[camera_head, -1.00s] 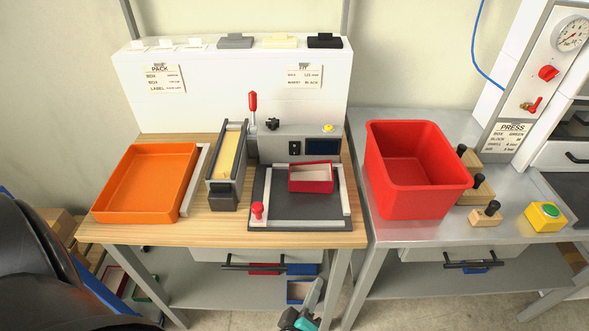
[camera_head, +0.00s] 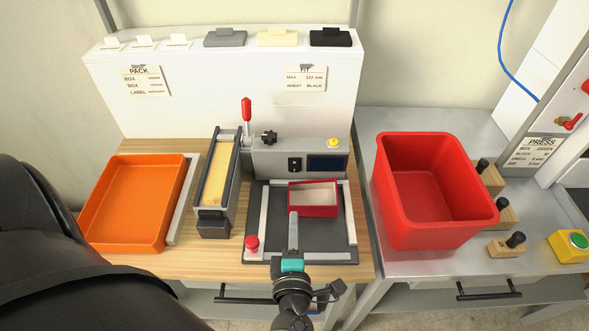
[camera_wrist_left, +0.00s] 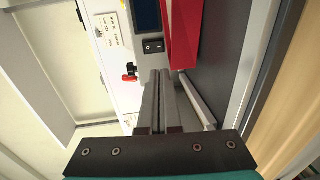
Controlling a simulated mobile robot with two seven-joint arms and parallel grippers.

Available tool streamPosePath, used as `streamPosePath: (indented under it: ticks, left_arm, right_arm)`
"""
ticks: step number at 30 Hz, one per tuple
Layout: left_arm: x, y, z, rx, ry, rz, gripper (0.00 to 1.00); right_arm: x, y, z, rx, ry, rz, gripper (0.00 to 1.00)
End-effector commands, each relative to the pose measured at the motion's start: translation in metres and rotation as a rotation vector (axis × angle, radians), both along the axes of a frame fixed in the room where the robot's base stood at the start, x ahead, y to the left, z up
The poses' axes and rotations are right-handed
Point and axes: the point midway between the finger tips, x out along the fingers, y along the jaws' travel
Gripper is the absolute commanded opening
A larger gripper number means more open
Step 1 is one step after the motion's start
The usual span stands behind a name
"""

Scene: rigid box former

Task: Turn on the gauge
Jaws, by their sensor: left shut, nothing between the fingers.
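The gauge (camera_head: 268,158) is a grey unit at the back of the wooden table. Its front has a black rocker switch (camera_head: 295,164), a dark blue screen (camera_head: 327,163) and a yellow button (camera_head: 333,143) on top. In the left wrist view the switch (camera_wrist_left: 152,45) and dark screen (camera_wrist_left: 147,14) lie beyond my fingers. My left gripper (camera_head: 293,216) is shut and empty, over the dark plate in front of the gauge, apart from the switch. In the left wrist view its fingers (camera_wrist_left: 160,76) are together. My right gripper is not in view.
A red open box (camera_head: 314,210) sits on the dark plate (camera_head: 330,238), close right of my left gripper. A red knob (camera_head: 251,243) is at the plate's front left. An orange tray (camera_head: 100,241) and red bin (camera_head: 400,243) stand on either side.

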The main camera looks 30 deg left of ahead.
Motion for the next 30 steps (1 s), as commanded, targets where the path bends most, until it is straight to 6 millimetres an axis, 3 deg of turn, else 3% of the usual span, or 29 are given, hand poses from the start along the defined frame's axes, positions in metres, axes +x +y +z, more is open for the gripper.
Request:
streamPosePath:
  ticks: [6,14,30]
  left_arm:
    - [0.000,0.000,0.000,0.001,0.000,-0.001,0.00]
    - [0.013,0.007,-0.001,0.003,-0.001,-0.002,0.00]
    - [0.096,0.059,-0.014,0.003,-0.001,-0.001,0.00]
  right_arm:
    - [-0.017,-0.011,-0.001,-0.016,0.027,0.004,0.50]
    - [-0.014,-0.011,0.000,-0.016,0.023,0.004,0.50]
    - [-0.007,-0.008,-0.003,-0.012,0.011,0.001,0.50]
